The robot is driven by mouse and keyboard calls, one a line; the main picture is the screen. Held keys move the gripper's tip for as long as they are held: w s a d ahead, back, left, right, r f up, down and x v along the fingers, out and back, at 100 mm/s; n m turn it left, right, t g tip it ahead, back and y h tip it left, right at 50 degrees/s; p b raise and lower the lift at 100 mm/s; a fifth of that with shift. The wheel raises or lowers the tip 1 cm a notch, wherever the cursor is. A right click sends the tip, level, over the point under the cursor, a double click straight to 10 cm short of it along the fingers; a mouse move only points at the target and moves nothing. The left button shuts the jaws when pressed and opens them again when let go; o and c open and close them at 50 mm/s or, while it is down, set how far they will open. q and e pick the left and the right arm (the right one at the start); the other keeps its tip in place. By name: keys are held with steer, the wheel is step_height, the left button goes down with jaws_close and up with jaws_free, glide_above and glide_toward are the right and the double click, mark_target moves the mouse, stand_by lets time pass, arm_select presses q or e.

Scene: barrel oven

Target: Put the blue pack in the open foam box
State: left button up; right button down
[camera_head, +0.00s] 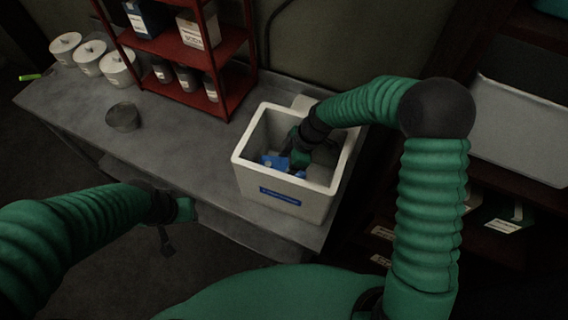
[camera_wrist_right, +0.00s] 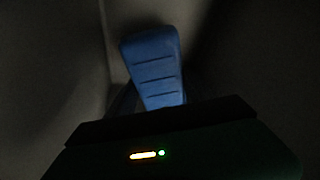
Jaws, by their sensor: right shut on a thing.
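The white foam box (camera_head: 262,190) stands open on the grey table, with a blue label on its front. My right gripper (camera_head: 290,160) reaches down inside it. A blue pack (camera_head: 273,162) shows inside the box at the gripper, partly hidden by it. In the right wrist view the blue pack (camera_wrist_right: 154,68) sticks out beyond the gripper, with dark grooves across it, and the gripper is shut on it. The dim view hides the fingertips. My left gripper (camera_head: 172,235) hangs in front of the table's edge, away from the box; its fingers are too dark to read.
A red shelf (camera_head: 215,98) with boxes and jars stands behind the box to the left. Several white tubs (camera_head: 88,58) and a round metal tin (camera_head: 123,117) are on the table (camera_head: 165,150). A pale bin (camera_head: 520,130) sits on shelving at the right.

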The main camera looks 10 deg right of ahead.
steer(key=shift+c, duration=1.9)
jaws_free()
steer(key=p+v, duration=0.9)
steer(key=v, duration=0.4)
steer(key=shift+a+r, duration=0.15)
